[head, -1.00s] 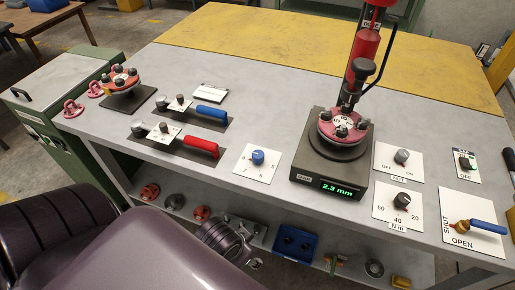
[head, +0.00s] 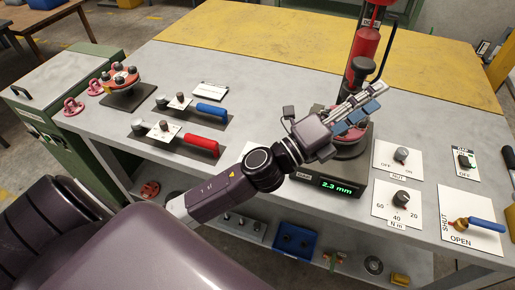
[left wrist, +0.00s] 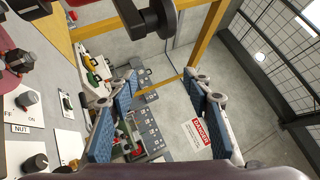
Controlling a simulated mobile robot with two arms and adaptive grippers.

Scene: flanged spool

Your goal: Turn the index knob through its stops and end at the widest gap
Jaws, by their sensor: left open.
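My left arm reaches across the bench in the head view and covers the blue index knob. Only a corner of its white plate (head: 248,148) shows above the arm. My left gripper (head: 364,100) is open and empty, over the fixture with the red flanged spool (head: 357,132), which it partly hides. The display (head: 337,186) on the fixture base reads 2.3 mm. In the left wrist view the two blue-padded fingers (left wrist: 165,92) are spread, with nothing between them. The index knob is not seen there. My right gripper is not in view.
A grey NUT knob (head: 401,154) and a N m knob (head: 402,199) sit right of the fixture. A blue-handled valve (head: 480,226) is at the far right. Red (head: 203,144) and blue (head: 211,109) handled tools lie left. A red column (head: 366,50) rises behind.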

